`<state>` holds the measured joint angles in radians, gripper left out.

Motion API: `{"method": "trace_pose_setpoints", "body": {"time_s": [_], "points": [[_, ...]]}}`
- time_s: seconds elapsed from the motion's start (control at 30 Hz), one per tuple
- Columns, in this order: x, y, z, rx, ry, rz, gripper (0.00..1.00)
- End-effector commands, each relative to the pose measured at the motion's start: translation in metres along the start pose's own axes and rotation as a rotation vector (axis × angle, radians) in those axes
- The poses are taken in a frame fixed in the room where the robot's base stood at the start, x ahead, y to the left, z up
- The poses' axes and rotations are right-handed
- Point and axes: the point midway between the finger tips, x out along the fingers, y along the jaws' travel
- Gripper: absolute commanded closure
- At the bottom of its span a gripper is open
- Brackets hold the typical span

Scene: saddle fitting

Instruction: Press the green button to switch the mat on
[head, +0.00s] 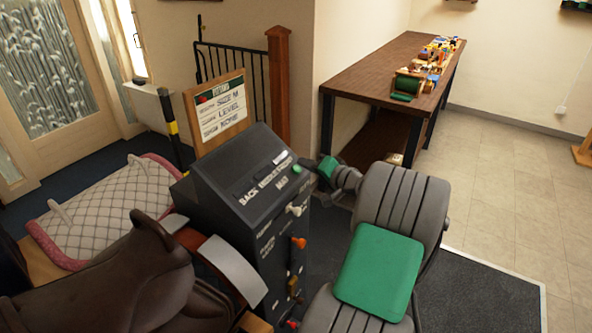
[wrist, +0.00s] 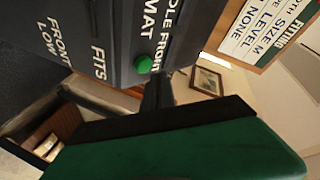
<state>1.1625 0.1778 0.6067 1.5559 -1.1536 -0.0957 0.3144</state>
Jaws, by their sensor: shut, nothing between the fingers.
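The green button (head: 297,168) sits on the sloping black console (head: 222,168), near the "MAT" lettering at its right end. In the wrist view the green button (wrist: 143,64) shows clear and uncovered. My gripper (head: 312,166) is just right of the button in the head view, its fingers small and partly blurred into the background. In the wrist view my gripper (wrist: 158,88) is shut and empty, its dark fingertips close beside the button. I cannot tell whether they touch the console. A quilted pale mat with a pink edge (head: 105,208) lies left of the console.
A brown saddle (head: 115,285) stands at the front left. A fitting board (head: 217,105) stands behind the console. Coloured knobs and levers (head: 298,243) stick out of the console's right side. A long brown table (head: 385,58) with small items stands behind my arm.

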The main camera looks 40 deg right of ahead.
Motion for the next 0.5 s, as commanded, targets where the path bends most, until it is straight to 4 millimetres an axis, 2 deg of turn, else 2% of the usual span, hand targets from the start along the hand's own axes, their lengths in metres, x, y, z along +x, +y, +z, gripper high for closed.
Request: {"method": "trace_pose_setpoints", "body": {"time_s": [0.5], "points": [[0.0062, 0.0043, 0.0044, 0.0, 0.0, 0.0, 1.0]]}}
